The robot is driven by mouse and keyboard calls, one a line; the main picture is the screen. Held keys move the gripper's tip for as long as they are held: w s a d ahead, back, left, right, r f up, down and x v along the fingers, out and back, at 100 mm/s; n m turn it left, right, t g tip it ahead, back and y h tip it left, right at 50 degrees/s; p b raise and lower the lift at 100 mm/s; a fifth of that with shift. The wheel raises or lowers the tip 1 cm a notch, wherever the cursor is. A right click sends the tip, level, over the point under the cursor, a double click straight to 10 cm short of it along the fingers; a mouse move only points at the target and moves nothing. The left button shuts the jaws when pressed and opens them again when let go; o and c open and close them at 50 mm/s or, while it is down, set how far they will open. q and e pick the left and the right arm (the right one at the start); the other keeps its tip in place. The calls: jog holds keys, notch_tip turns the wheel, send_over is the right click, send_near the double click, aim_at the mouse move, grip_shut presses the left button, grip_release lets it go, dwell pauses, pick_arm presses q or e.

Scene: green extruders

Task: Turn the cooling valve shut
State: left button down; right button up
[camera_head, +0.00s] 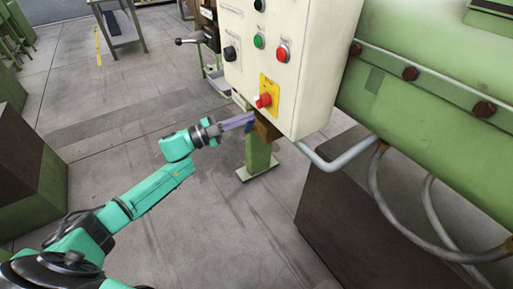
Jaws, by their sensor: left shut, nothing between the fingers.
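My left arm comes in from the lower left, and my left gripper (250,119) is shut with nothing between its fingers. Its tips are just below the lower left corner of the control box, close to a small blue part (249,127). This blue part may be the cooling valve's handle, but the fingers partly cover it. I cannot tell whether the fingers touch it or how far it is turned. A brownish block (267,129) sits right beside it, at the top of a green post. My right gripper is not in view.
The cream control box (310,60) hangs just above the gripper, with a red knob (264,100) on a yellow plate and green and red buttons. A large green machine (430,110) with grey hoses (390,205) fills the right. The floor left of the post is clear.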

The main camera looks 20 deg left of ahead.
pick_arm(q)
jog(key=shift+w+a+r+n, duration=0.15)
jog(key=shift+w+a+n, duration=0.2)
jog(key=shift+n, duration=0.35)
jog(key=shift+w+a+r+n+t, duration=0.1)
jog(key=shift+w+a+n+t, duration=0.25)
jog(key=shift+n, duration=0.35)
jog(key=shift+w+a+n+t, duration=0.25)
jog(key=shift+a+n, duration=0.15)
jog(key=shift+n, duration=0.3)
dwell(1.5)
